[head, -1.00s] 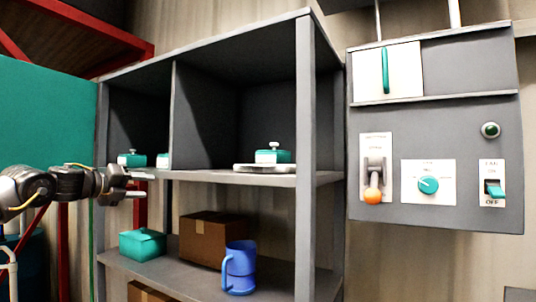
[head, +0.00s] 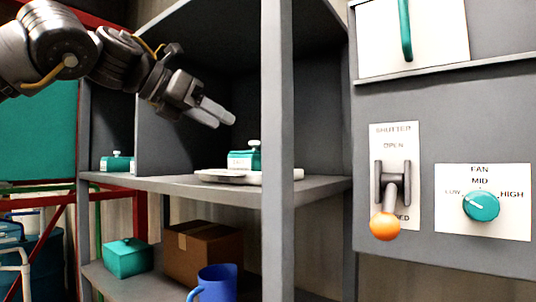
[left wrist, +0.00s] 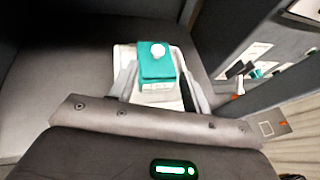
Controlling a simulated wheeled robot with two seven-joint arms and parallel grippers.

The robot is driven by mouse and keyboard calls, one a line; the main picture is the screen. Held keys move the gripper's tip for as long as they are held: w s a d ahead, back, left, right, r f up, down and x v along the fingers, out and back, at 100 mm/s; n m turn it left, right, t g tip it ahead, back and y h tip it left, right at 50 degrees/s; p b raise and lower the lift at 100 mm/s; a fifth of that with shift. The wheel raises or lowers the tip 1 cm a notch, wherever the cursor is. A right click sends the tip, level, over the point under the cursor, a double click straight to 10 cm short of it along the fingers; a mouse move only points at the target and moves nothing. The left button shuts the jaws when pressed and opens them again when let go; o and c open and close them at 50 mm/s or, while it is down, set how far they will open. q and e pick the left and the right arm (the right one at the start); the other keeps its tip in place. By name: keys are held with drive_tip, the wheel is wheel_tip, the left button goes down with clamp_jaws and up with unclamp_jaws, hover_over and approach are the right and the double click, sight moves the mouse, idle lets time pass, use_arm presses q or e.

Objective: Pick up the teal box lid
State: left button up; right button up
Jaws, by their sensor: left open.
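A teal box (head: 245,161) with a white label and a pale knob on its lid (head: 254,144) sits on a white plate (head: 215,177) on the middle shelf. In the left wrist view the teal lid (left wrist: 155,68) and its white knob show from above. My left gripper (head: 218,113) is open and empty, above and slightly left of the box, pointing down to the right. In the left wrist view its fingers (left wrist: 160,85) appear on either side of the box, but the head view shows a gap above the lid. My right gripper is out of view.
A shelf divider (head: 165,90) and a front post (head: 277,150) flank the bay. More teal boxes (head: 115,163) stand left of the divider. Below are another teal box (head: 128,258), a cardboard box (head: 203,252) and a blue mug (head: 216,284). A control panel (head: 440,130) is at right.

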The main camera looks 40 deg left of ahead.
sight(255, 148)
use_arm(q)
drive_tip(key=shift+w+a+f+p, duration=0.15)
drive_tip(key=shift+w+f+p, duration=0.25)
drive_tip(key=shift+p, duration=0.15)
drive_tip(key=p+x, duration=0.3)
drive_tip(key=x, duration=0.2)
drive_tip(key=shift+w+d+r, duration=0.15)
drive_tip(key=shift+w+d, duration=0.05)
drive_tip(key=p+x, duration=0.1)
drive_tip(key=x, duration=0.2)
drive_tip(key=shift+w+a+f, duration=0.1)
drive_tip(key=shift+w+f, duration=0.1)
drive_tip(key=shift+f, duration=0.05)
drive_tip(key=shift+w+f, duration=0.1)
drive_tip(key=shift+s, duration=0.4)
drive_tip(key=c, duration=0.3)
drive_tip(key=shift+w, duration=0.15)
clamp_jaws()
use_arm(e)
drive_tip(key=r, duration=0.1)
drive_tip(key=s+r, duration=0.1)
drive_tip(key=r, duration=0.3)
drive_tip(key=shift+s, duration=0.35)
